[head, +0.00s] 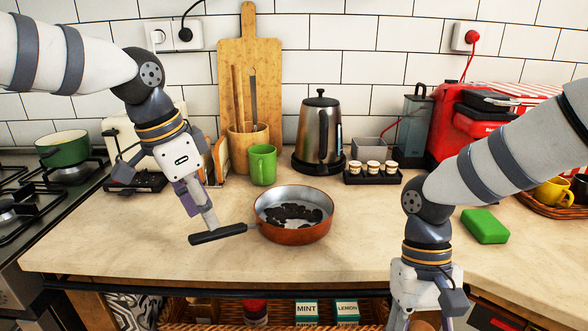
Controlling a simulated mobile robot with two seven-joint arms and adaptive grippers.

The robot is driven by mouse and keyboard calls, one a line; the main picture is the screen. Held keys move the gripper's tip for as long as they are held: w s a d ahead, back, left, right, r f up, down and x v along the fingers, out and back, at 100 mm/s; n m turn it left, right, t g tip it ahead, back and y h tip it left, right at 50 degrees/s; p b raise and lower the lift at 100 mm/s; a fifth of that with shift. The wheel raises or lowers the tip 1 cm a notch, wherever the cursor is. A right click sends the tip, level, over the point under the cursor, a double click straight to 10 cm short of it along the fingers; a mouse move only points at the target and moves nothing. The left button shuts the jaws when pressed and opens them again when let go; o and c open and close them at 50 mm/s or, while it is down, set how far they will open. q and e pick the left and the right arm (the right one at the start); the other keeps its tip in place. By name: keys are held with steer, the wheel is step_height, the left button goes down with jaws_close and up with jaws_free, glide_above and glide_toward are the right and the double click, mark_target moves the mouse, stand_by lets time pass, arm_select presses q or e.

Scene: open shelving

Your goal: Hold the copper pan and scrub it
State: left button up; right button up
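The copper pan (293,235) stands on the counter in the middle of the head view, with dark burnt patches on its silver inside. Its black handle (232,231) points left. My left gripper (208,220) reaches down to the handle, with its fingertips at or just behind it. I see it from the side and cannot tell whether it grips. A green block, likely the sponge (485,226), lies on the counter to the right. My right gripper (422,322) is at the bottom edge, in front of the counter, left of and below the sponge. Its fingers look apart; their tips are cut off.
A green mug (262,165), a kettle (318,135) and a black tray of small jars (373,173) stand behind the pan. A stove with a green pot (63,149) is at left, a red machine (462,120) at right.

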mark_target(214, 231)
arm_select(q)
steer(key=x, duration=0.5)
steer(key=shift+w+f, duration=0.1)
steer(key=shift+f, duration=0.15)
arm_select(e)
step_height(214, 231, down, 2)
steer(key=shift+f+g, duration=0.25)
steer(key=shift+g, duration=0.05)
arm_select(q)
steer(key=shift+b+x, duration=0.3)
steer(key=shift+x, duration=0.45)
arm_select(e)
steer(key=shift+s+f, duration=0.1)
arm_select(q)
steer(key=shift+c, duration=0.6)
jaws_close()
arm_select(e)
steer(key=shift+o, duration=1.2)
jaws_close()
